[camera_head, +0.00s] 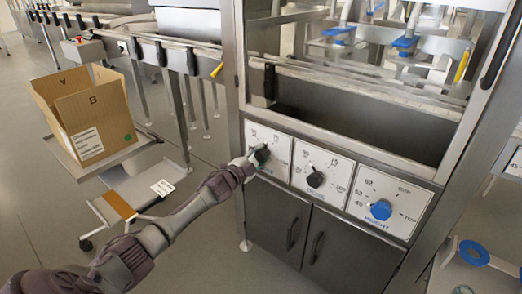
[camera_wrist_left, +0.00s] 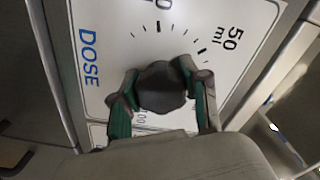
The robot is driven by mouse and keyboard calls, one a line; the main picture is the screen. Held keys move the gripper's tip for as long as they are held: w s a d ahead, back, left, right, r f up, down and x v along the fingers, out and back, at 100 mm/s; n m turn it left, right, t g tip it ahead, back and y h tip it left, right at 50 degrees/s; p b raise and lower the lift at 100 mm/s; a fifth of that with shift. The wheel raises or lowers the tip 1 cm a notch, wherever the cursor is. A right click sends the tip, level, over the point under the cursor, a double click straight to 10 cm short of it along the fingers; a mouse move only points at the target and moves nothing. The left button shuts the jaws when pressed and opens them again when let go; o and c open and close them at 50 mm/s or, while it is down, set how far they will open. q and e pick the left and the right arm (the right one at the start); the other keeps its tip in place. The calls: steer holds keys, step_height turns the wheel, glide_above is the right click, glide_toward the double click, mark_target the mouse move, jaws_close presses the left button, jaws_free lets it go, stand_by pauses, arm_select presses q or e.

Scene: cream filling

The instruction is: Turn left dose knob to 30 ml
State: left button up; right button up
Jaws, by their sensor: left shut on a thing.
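The left dose knob (camera_head: 262,153) is black and sits on the leftmost white dial panel (camera_head: 277,146) of the machine front. My left gripper (camera_head: 252,161) reaches it from the left. In the left wrist view the dark round knob (camera_wrist_left: 162,88) lies between the two green-and-grey fingers of my left gripper (camera_wrist_left: 163,97), which are shut on its sides. The dial face (camera_wrist_left: 195,22) shows "DOSE", "50 ml" and tick marks. Other numbers are partly hidden by the knob and fingers, and I cannot read the knob's pointer. My right gripper is not in view.
A second black knob (camera_head: 315,179) and a blue knob (camera_head: 381,210) sit on panels to the right. Steel cabinet doors (camera_head: 325,250) are below. An open cardboard box (camera_head: 88,115) stands on a cart at the left, with grey floor around it.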

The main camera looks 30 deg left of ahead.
arm_select(q)
steer(key=n+p, duration=0.2)
steer(key=n, duration=0.2)
steer(key=n+p, duration=0.1)
steer(key=n, duration=0.3)
steer(key=shift+p, duration=0.3)
steer(key=n, duration=0.3)
steer(key=shift+d+f, duration=0.1)
steer(key=n, duration=0.2)
steer(key=shift+n+p, duration=0.35)
steer(key=shift+n, duration=0.05)
steer(key=n, duration=0.4)
steer(key=shift+d, duration=0.15)
steer(key=n, duration=0.2)
steer(key=shift+n+b, duration=0.3)
steer(key=shift+b, duration=0.05)
steer(key=shift+n, duration=0.4)
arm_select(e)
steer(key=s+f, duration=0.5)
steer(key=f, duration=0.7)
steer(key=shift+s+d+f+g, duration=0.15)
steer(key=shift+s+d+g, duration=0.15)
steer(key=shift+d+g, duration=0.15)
